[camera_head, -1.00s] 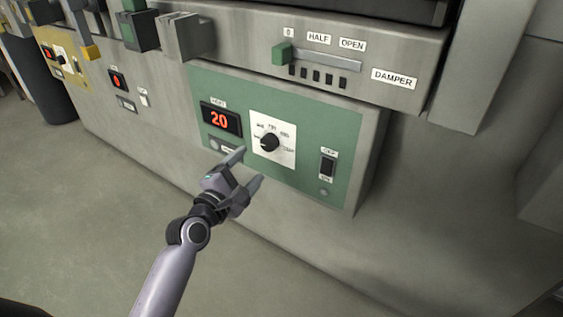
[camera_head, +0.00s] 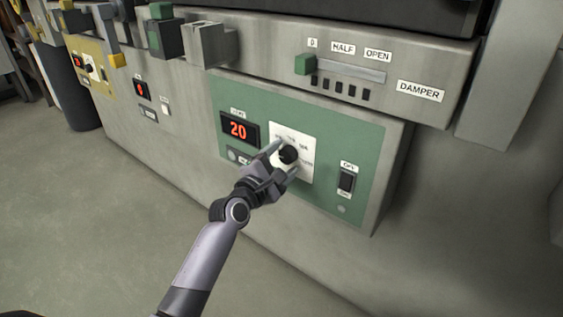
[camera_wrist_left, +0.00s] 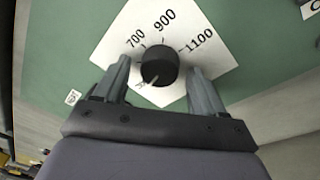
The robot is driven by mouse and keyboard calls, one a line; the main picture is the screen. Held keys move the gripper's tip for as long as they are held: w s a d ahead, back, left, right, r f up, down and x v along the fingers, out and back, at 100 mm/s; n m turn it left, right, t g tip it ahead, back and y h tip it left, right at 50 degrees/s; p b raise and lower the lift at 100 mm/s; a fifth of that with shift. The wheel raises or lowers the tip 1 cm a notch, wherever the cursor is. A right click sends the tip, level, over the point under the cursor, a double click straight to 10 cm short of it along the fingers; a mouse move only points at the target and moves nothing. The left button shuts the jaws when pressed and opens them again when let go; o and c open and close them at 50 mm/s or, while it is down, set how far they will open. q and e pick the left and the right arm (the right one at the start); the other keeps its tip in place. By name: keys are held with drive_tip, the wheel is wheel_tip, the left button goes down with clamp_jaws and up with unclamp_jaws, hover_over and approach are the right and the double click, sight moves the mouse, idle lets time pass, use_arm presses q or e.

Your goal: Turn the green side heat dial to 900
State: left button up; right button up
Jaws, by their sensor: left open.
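The green panel (camera_head: 362,133) carries a black round heat dial (camera_head: 289,154) on a white scale plate (camera_head: 306,150). In the left wrist view the dial (camera_wrist_left: 159,66) sits between my fingers, its pale pointer mark toward the lower left. The scale (camera_wrist_left: 185,21) there reads 700, 900 and 1100; 900 is above the dial. The heat display (camera_head: 238,129) glows 20. My left gripper (camera_head: 281,161) is open, its fingers on either side of the dial, with a gap on each side in the wrist view. My right gripper is not in view.
A switch (camera_head: 346,181) is on the green panel right of the dial. Above are a green damper slider (camera_head: 305,64) and its slot. A yellow panel (camera_head: 93,66) with another dial is at far left. The floor (camera_head: 110,210) in front is clear.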

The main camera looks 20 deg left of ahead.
use_arm(q)
drive_tip(key=c, duration=1.1)
drive_tip(key=shift+o, duration=0.2)
